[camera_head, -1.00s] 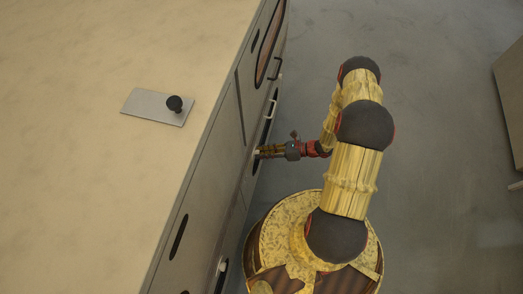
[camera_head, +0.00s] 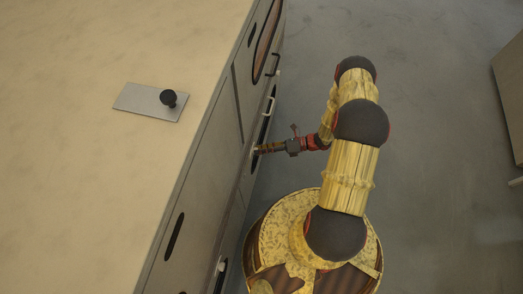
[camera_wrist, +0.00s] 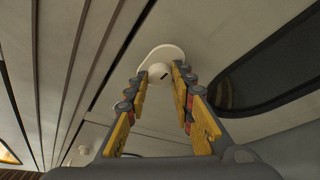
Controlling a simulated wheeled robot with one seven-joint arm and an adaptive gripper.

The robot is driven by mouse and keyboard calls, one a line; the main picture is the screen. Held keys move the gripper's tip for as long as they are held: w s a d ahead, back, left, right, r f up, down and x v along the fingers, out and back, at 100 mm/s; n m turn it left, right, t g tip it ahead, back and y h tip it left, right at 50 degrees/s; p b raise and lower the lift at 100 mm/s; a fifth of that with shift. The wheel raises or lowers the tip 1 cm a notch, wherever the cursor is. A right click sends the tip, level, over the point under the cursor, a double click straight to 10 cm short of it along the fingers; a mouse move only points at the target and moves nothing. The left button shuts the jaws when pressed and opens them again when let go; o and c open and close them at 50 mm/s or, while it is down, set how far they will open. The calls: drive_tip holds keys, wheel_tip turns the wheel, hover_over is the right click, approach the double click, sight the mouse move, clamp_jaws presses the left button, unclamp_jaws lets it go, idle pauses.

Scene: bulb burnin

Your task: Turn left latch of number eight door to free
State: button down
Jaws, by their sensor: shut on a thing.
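A white latch (camera_wrist: 164,56) with a round knob and a short dark mark sits on the grey cabinet front in the wrist view. My gripper (camera_wrist: 161,72) has its two yellow-and-grey fingers on either side of the knob and is shut on it. In the head view my gripper (camera_head: 258,150) reaches left to the cabinet front, and the latch is too small there to make out clearly. No door number is readable, so I cannot tell which door this is.
The cabinet (camera_head: 190,190) has a pale top bearing a metal plate (camera_head: 140,103) with a black knob (camera_head: 168,98). A dark window (camera_wrist: 270,70) lies right of the latch. Grey floor (camera_head: 440,170) is open at right.

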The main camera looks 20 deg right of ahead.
drive_tip(key=c, duration=1.5)
unclamp_jaws()
drive_tip(key=v, duration=1.2)
drive_tip(key=shift+f, duration=0.15)
